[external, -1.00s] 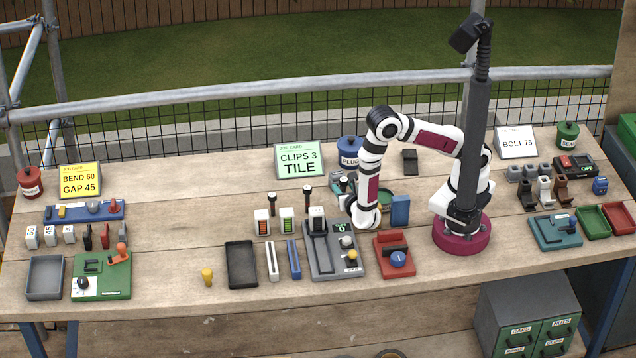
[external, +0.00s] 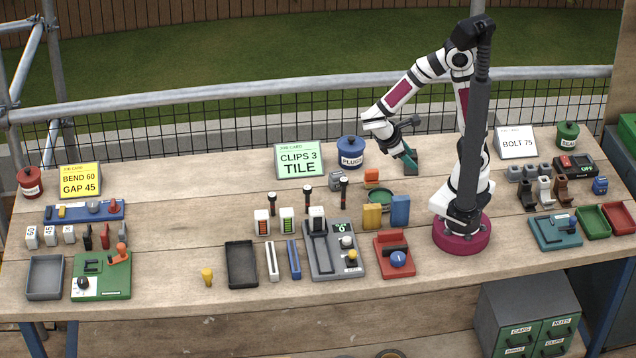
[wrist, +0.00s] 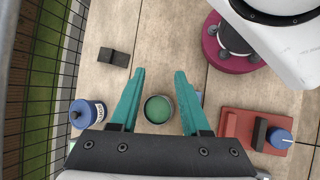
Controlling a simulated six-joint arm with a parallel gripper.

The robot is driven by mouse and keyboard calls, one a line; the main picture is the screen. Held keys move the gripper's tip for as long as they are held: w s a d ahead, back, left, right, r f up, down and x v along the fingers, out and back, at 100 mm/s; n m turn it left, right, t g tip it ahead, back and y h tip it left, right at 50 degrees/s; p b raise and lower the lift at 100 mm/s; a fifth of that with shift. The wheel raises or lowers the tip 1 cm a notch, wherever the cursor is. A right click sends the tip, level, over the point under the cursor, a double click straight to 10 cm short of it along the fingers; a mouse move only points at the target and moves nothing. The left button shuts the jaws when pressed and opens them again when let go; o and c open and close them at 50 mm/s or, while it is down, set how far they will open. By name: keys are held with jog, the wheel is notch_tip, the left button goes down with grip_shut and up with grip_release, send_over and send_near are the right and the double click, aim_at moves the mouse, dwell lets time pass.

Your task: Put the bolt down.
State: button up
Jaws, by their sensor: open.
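My gripper (external: 410,166) is raised over the back of the bench, left of my base, with its teal fingers pointing down. In the wrist view my gripper (wrist: 160,74) has its fingers spread with nothing between them; a round green dish (wrist: 158,108) shows below. Three dark, upright, bolt-like pieces stand mid-bench: a left one (external: 272,203), a middle one (external: 308,198) and a right one (external: 343,192). I cannot tell for certain which is the bolt. My gripper is apart from all three.
A blue PLUGS pot (external: 350,153) stands behind and left of my gripper. Yellow (external: 372,216) and blue (external: 400,211) blocks stand in front, with a red fixture (external: 394,256) nearer the front. The wrist view shows a dark block (wrist: 114,57). Bare wood lies left of the bolt-like pieces.

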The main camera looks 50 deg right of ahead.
jog(key=s+a+r+m+t+y, duration=0.1)
jog(key=s+r+m+y, duration=0.3)
jog(key=m+y, duration=0.5)
jog(key=s+m, duration=0.1)
jog(key=m, duration=0.4)
jog(key=shift+s+a+t, duration=0.2)
jog(key=shift+a+t, duration=0.1)
jog(key=shift+a, duration=0.05)
jog(key=shift+r, duration=0.1)
dwell(2.3)
